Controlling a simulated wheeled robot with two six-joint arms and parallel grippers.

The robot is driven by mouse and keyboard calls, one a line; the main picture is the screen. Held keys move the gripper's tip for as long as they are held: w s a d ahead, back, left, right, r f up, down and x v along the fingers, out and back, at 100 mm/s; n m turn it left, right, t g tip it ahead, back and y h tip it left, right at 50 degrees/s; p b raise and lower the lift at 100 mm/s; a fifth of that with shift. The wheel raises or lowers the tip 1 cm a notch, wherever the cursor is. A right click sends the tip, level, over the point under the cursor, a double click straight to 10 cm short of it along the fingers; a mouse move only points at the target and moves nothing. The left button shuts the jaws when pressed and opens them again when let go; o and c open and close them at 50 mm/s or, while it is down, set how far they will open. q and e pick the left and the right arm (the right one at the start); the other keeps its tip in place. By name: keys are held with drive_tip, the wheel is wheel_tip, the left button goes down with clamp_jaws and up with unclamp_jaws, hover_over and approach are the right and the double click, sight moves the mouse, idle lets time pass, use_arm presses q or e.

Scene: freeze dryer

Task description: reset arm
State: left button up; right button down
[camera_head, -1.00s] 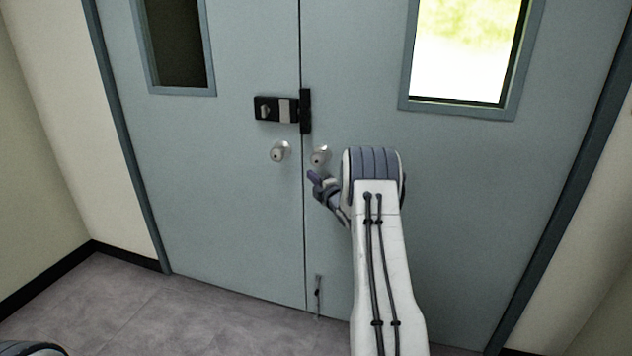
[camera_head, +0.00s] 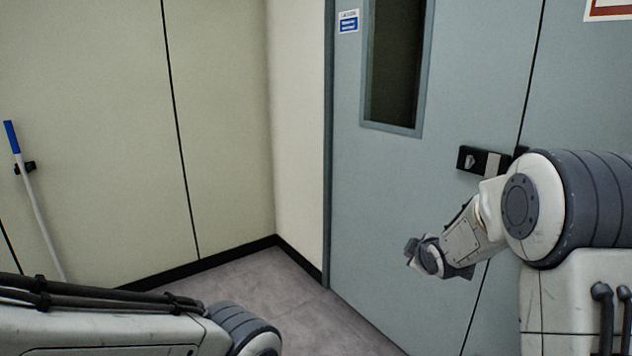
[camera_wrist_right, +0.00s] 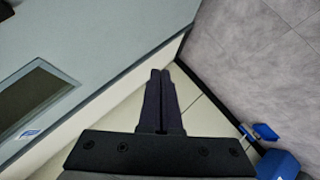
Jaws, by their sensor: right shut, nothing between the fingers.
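My right arm comes in from the right in the head view, bent, in front of the double door (camera_head: 385,200). My right gripper (camera_head: 410,250) points left, apart from the door. In the right wrist view its two dark fingers (camera_wrist_right: 160,78) are together with nothing between them. My left arm lies across the lower left of the head view. Its gripper is out of view.
A black latch (camera_head: 482,161) is on the door, partly behind my right arm. Pale walls (camera_head: 220,120) meet in a corner left of the door. A blue-and-white pole (camera_head: 32,190) leans at the far left. Grey floor (camera_head: 260,287) is clear. Blue objects (camera_wrist_right: 278,163) show in the wrist view.

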drive_tip(key=s+a+f+m+g+y, duration=0.1)
drive_tip(key=s+a+m+g+y, duration=0.35)
drive_tip(key=s+a, duration=1.4)
drive_tip(key=s+f+g+h, duration=0.1)
drive_tip(key=s+g+h, duration=0.4)
drive_tip(key=s, duration=1.9)
wheel_tip(320, 180, up, 16)
drive_tip(key=g+y+p, duration=0.1)
drive_tip(key=g+p, duration=0.1)
drive_tip(key=p, duration=1.4)
drive_tip(key=shift+s+a+y, duration=0.15)
drive_tip(key=shift+a+y, duration=0.2)
drive_tip(key=shift+n, duration=0.25)
